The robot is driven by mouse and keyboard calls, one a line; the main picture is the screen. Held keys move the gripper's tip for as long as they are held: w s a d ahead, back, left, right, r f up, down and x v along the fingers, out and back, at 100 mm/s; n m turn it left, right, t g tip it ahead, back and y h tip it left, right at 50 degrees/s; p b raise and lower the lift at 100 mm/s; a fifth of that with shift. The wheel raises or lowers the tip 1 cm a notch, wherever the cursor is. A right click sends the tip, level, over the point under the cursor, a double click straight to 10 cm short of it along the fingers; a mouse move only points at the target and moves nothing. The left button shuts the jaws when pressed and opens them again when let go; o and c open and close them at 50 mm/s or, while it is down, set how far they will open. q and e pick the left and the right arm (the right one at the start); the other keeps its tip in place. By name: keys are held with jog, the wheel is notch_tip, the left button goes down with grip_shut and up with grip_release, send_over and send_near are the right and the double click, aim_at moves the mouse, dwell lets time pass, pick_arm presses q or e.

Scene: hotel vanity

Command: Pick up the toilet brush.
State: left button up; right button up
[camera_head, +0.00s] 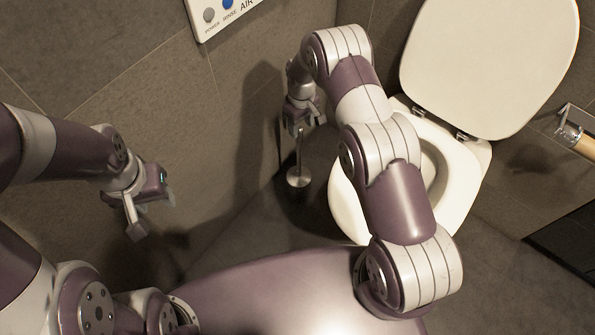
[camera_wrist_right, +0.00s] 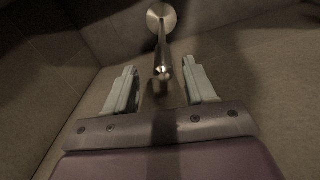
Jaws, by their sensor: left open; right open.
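The toilet brush (camera_head: 299,172) stands upright on the floor beside the toilet, a slim metal handle rising from a round metal base. Its upper end is hidden behind my right gripper in the head view. My right gripper (camera_head: 304,128) is open above it. In the right wrist view the brush (camera_wrist_right: 162,50) shows with its handle tip between the two fingers of the right gripper (camera_wrist_right: 160,90), apart from both. My left gripper (camera_head: 154,210) is open and empty at the left, away from the brush.
The white toilet (camera_head: 460,185) with its raised lid (camera_head: 490,60) stands right of the brush, partly behind my right arm. A tiled wall (camera_head: 225,130) is close on the left and carries a control panel (camera_head: 222,12). A paper holder (camera_head: 575,130) is at far right.

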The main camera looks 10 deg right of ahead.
aim_at(299, 136)
jog(key=f, duration=0.2)
jog(key=f+b, duration=0.1)
jog(key=f, duration=0.1)
jog(key=f+b, duration=0.1)
jog(key=f, duration=0.1)
jog(key=shift+w+a+f, duration=0.15)
jog(key=shift+a+f, duration=0.05)
jog(key=shift+a, duration=0.05)
grip_shut()
jog(key=shift+r, duration=0.1)
